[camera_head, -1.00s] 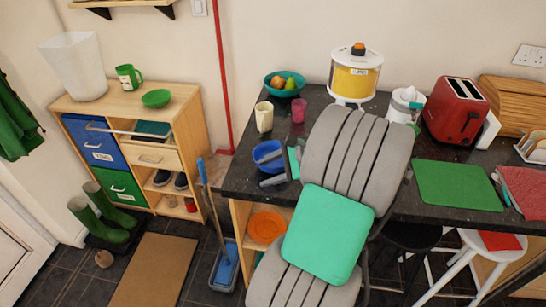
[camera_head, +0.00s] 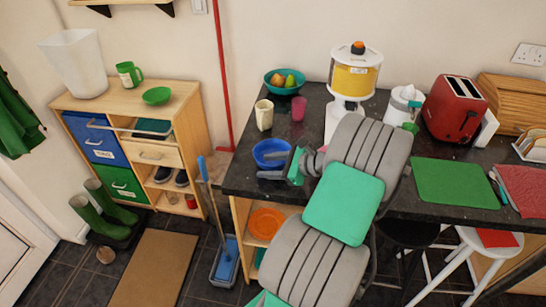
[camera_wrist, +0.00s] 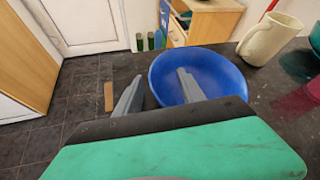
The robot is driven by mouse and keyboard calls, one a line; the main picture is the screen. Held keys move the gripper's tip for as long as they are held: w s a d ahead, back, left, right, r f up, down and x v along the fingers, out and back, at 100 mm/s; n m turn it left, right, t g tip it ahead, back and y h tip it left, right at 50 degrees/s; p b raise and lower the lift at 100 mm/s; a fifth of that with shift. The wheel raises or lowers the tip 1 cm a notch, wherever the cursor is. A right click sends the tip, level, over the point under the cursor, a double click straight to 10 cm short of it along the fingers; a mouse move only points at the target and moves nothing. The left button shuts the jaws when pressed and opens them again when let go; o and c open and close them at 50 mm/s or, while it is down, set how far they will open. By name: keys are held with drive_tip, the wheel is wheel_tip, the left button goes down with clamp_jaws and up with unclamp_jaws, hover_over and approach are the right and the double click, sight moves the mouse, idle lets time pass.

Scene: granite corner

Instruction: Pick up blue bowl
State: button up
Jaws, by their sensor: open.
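The blue bowl (camera_head: 268,147) stands on the dark counter near its left front corner. It also shows in the wrist view (camera_wrist: 215,65), upright and seemingly empty. My gripper (camera_head: 267,166) is open at the bowl's near side, with its fingers pointing left. In the wrist view my gripper (camera_wrist: 159,74) has its right finger over the bowl's inside and its left finger outside, so the near-left rim lies between them. I cannot tell whether either finger touches the bowl. The palm hides the bowl's near right part.
A cream mug (camera_head: 264,115), a pink cup (camera_head: 298,108) and a teal fruit bowl (camera_head: 276,89) stand behind the bowl. A juice dispenser (camera_head: 356,75) is farther right. The counter's left edge is close to the bowl. An orange plate (camera_head: 267,223) sits on a shelf below.

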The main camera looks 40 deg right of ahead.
drive_tip(key=shift+w+f, duration=0.1)
drive_tip(key=shift+w, duration=0.1)
drive_tip(key=shift+c, duration=0.2)
drive_tip(key=shift+s, duration=0.1)
clamp_jaws()
